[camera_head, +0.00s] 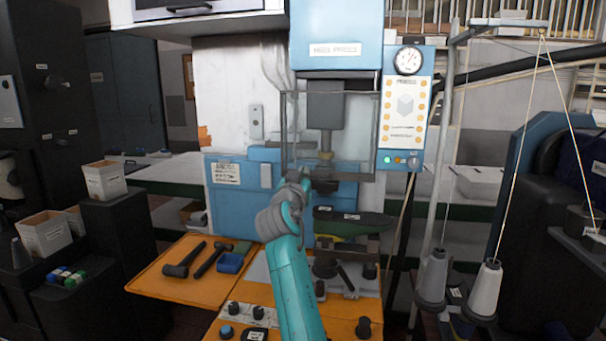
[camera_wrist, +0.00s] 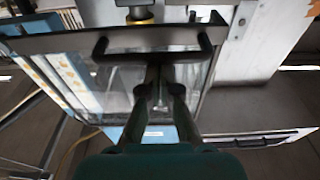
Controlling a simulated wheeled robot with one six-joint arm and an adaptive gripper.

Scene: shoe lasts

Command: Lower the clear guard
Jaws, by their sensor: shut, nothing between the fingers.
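The clear guard (camera_head: 357,125) is a see-through panel in a thin grey frame, hanging upright in front of the press ram. Its lower edge is above the green shoe last (camera_head: 350,222). In the wrist view the guard's frame bar (camera_wrist: 55,43) crosses the top, with a dark bracket-shaped handle (camera_wrist: 101,50) on it. My gripper (camera_head: 325,184) is at the guard's lower edge, partly hidden by my own wrist. In the wrist view my gripper (camera_wrist: 160,88) is shut and empty, its fingers pointing at the middle of the handle. Whether they touch it I cannot tell.
The blue press (camera_head: 335,30) stands behind, with a gauge and button panel (camera_head: 404,100) at right. An orange table (camera_head: 150,284) holds hammers and a blue tray (camera_head: 230,263). A thread stand with cones (camera_head: 485,290) is at right. White boxes (camera_head: 104,182) stand at left.

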